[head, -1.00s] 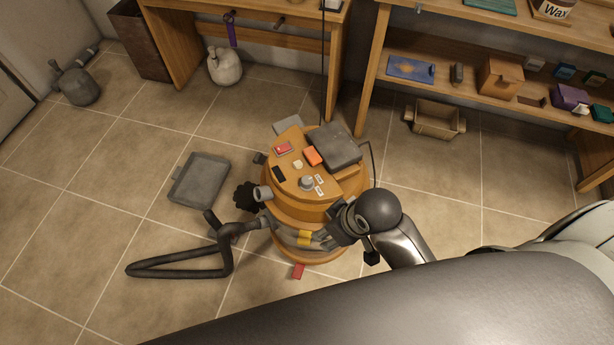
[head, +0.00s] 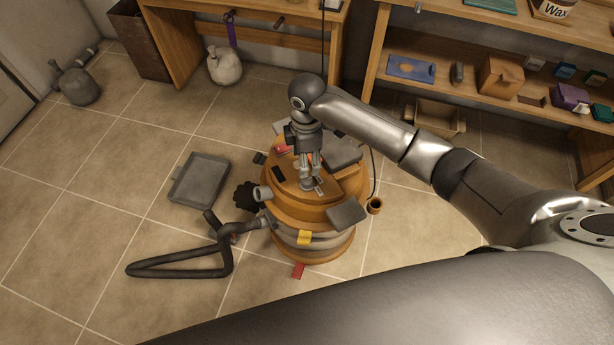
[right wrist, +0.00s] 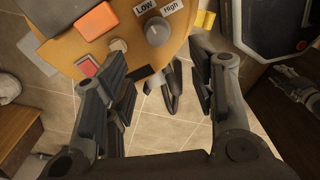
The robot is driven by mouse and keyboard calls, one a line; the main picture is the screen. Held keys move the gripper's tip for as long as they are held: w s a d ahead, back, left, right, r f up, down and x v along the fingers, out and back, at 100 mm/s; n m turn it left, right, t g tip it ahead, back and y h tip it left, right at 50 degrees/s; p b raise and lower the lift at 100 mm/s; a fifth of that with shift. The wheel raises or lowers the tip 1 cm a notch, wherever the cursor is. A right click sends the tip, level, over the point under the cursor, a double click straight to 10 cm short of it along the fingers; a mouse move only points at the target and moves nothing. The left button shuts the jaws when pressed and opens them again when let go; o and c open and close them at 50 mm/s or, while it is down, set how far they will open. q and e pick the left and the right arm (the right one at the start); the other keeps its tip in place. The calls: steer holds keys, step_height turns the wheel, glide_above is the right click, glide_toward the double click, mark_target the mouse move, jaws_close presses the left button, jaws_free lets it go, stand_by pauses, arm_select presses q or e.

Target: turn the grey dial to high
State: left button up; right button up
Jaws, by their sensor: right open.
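The grey dial (right wrist: 157,33) sits on the orange-brown round top of the machine, seen in the right wrist view. A "Low" label (right wrist: 145,7) and a "High" label (right wrist: 172,7) lie just beyond it. I cannot tell for sure which label the dial points to. My right gripper (right wrist: 162,72) is open and empty, and the dial shows above the gap between its fingers, not clasped. In the head view my right gripper (head: 309,170) points down over the machine top and largely hides the dial.
A black hose (head: 180,268) and a grey tray (head: 200,180) lie on the floor at left. A workbench stands behind.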

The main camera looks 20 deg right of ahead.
mark_target(307, 180)
step_height(307, 180, down, 11)
steer(key=shift+w+d+r, duration=0.15)
steer(key=shift+r, duration=0.05)
stand_by(0.3)
